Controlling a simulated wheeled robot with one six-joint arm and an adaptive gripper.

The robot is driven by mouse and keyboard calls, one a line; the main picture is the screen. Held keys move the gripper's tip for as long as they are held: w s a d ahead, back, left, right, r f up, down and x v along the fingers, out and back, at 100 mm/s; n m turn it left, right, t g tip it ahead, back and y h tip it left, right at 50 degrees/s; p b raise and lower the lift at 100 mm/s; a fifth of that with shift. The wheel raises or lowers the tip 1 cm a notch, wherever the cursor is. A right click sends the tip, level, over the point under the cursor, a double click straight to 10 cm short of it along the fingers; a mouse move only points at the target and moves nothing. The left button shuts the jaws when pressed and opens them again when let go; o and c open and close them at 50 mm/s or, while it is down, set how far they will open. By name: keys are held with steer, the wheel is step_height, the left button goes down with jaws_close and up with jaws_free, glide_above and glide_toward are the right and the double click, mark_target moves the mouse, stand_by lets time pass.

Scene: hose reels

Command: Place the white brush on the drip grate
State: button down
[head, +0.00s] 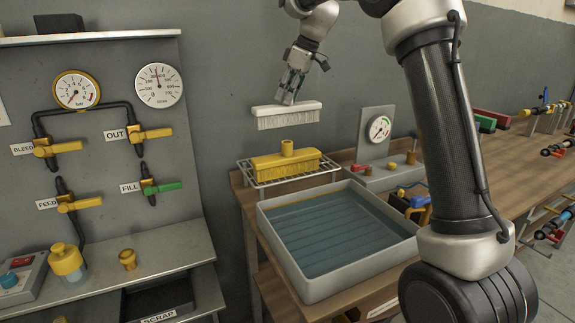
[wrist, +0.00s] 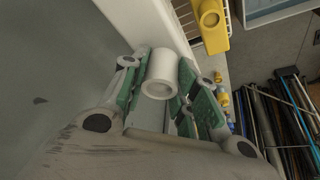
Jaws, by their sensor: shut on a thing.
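The white brush (head: 287,115) hangs in the air, bristles down, in the head view. My gripper (head: 291,95) is shut on its top. In the wrist view the brush's round white handle (wrist: 161,73) sits between the green-padded fingers of my gripper (wrist: 160,88), with part of its white body (wrist: 140,22) beyond. The drip grate (head: 297,179) is a wire rack below the white brush, beside the water tray. A yellow brush (head: 285,163) lies on the grate and covers much of it. The grate's edge also shows in the wrist view (wrist: 184,14).
The grey water tray (head: 340,275) stands in front of the grate. A panel with a gauge (head: 379,129) stands right of it. The wall panel with gauges and yellow valves (head: 75,90) is at left. Several rods (wrist: 285,110) show in the wrist view.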

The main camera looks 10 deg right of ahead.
step_height(320, 180, down, 14)
steer(key=shift+r, duration=0.15)
stand_by(0.5)
steer(key=c, duration=1.4)
jaws_free()
steer(key=shift+o, duration=0.2)
